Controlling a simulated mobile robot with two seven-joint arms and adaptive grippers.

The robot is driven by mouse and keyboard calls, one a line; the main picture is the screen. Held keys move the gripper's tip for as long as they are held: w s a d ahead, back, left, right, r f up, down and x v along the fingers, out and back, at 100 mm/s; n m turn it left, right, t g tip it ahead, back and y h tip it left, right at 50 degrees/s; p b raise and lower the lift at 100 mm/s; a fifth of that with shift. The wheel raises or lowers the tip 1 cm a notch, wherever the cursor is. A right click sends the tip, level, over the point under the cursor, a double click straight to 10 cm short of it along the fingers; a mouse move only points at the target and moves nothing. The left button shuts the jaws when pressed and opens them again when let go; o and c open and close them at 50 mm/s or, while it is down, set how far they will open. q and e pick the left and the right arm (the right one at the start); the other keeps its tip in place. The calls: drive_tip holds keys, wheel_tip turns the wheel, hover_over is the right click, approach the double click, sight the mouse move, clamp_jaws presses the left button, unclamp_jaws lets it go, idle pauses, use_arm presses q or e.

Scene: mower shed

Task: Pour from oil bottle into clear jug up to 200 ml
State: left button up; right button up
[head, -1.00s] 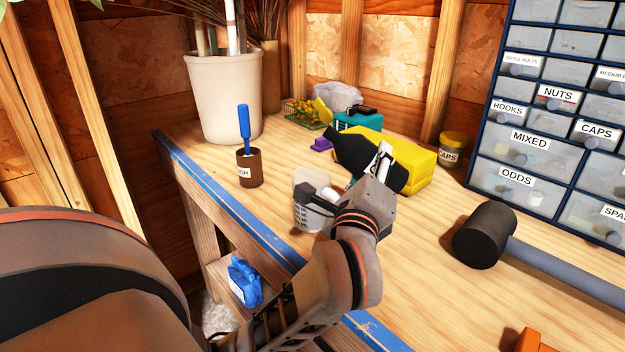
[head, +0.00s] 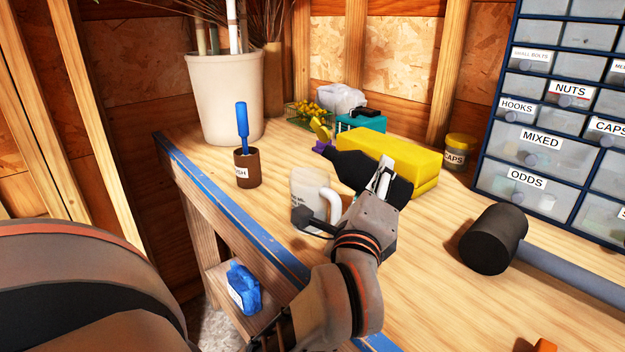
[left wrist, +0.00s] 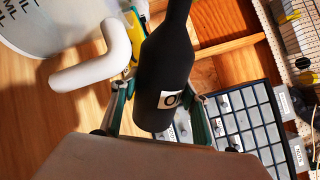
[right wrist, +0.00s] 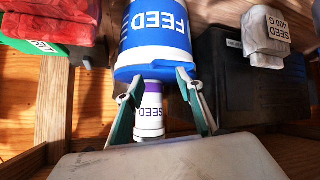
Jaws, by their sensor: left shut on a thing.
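My left gripper (head: 386,178) is shut on the dark oil bottle (head: 347,168), tilted with its neck to the upper left in the head view. In the left wrist view the bottle (left wrist: 165,65) shows a white label, partly cut off. The clear jug (head: 308,188) stands on the bench left of the gripper, its white handle facing the gripper and its lower part partly hidden by my arm. The jug (left wrist: 30,25) and its handle also show in the left wrist view. No stream and no liquid level can be made out. My right gripper (right wrist: 161,92) is open, outside the head view.
A yellow case (head: 395,155) lies just behind the bottle. A brown pot with a blue brush (head: 247,168) stands left of the jug. A black mallet (head: 490,240) lies to the right.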

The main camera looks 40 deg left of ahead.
use_arm(q)
drive_tip(key=shift+f+b, duration=0.4)
drive_tip(key=shift+f, duration=0.15)
drive_tip(key=shift+r+n, duration=0.3)
drive_tip(key=shift+n, duration=0.1)
drive_tip(key=shift+d, duration=0.1)
drive_tip(key=shift+w+r, duration=0.1)
drive_tip(key=shift+r+n, duration=0.1)
drive_tip(key=shift+n, duration=0.2)
drive_tip(key=shift+d+r+n, duration=0.1)
drive_tip(key=shift+r+n, duration=0.1)
drive_tip(key=shift+n, duration=0.1)
drive_tip(key=shift+r, duration=0.1)
